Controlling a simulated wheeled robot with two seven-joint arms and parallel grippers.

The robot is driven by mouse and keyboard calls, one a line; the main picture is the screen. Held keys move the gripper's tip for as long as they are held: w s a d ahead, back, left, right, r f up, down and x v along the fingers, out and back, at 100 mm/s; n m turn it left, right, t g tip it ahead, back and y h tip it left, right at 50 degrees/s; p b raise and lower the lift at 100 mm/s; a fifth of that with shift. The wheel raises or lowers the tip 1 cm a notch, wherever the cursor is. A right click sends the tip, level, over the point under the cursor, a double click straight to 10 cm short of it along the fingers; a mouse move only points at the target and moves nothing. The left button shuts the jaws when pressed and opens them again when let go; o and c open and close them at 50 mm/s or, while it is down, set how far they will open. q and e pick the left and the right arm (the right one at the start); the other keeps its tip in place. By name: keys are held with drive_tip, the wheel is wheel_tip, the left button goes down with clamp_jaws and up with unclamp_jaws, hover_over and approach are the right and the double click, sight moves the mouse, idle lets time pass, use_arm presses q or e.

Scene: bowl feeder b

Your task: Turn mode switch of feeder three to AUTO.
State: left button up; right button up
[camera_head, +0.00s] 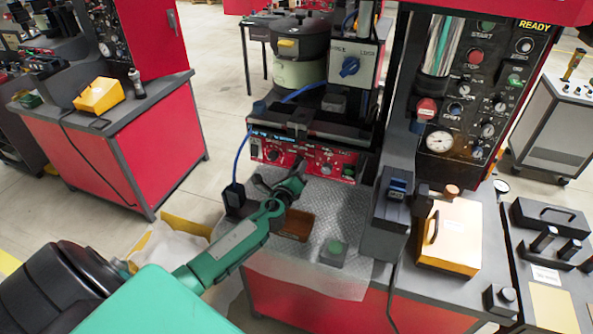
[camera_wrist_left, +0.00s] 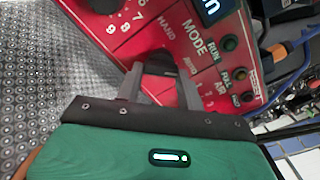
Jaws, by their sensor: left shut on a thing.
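The mode switch is a dark knob (camera_wrist_left: 158,84) on a red control panel (camera_wrist_left: 130,58), under the white words HAND, MODE and AUTO in the left wrist view. My left gripper (camera_wrist_left: 160,78) is shut on this knob, one finger on each side. Which word the knob points to cannot be told, as the fingers and hand cover part of it. In the head view the red panel (camera_head: 318,160) is on the front of the middle machine, and my left gripper (camera_head: 264,182) is in front of it. My right gripper is not in view.
A numbered black dial (camera_wrist_left: 103,5) sits left of the switch, with small RUN, FULL and AIR lamps to its right. A yellow box (camera_head: 450,235) stands at right.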

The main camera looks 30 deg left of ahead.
use_arm(q)
drive_tip(key=shift+f, duration=0.1)
idle(0.3)
drive_tip(key=o, duration=1)
drive_tip(key=b+v, duration=0.2)
drive_tip(key=v, duration=1.2)
drive_tip(key=shift+b, duration=0.35)
